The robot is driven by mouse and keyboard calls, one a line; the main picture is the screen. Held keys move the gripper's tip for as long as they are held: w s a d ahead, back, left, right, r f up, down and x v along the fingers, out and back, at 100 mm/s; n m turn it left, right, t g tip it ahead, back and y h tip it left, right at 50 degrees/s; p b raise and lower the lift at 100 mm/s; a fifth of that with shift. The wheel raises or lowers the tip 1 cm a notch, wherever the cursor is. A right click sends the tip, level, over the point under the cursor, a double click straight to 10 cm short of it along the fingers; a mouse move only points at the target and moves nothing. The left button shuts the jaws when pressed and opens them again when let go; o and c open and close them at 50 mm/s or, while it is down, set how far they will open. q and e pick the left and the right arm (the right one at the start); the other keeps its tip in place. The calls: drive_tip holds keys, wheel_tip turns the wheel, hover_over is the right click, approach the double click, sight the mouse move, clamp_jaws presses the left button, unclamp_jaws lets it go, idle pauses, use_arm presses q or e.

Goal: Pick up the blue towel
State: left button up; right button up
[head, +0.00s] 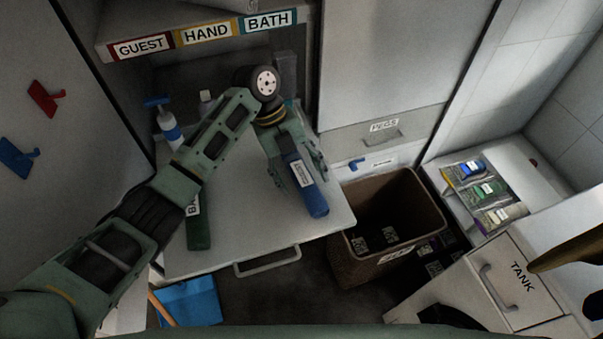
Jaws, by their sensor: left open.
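The blue towel (313,200) appears as a rolled blue cylinder with a white label. It lies on the white worktop, its lower end near the front right edge. My left gripper (299,169) is open over the upper part of the roll, with fingers at its left and right sides. Whether the fingers touch it I cannot tell. The roll's upper end is hidden under the gripper. My right gripper is not in view.
A dark green roll (199,226) lies on the worktop (240,225), partly behind my left arm. A blue-and-white bottle (169,126) stands behind. The shelf (215,35) is labelled GUEST, HAND, BATH. A brown bin (365,262) stands to the right.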

use_arm(q)
drive_tip(key=shift+x, duration=1.05)
drive_tip(key=c, duration=1.3)
drive_tip(key=shift+w+r, duration=0.1)
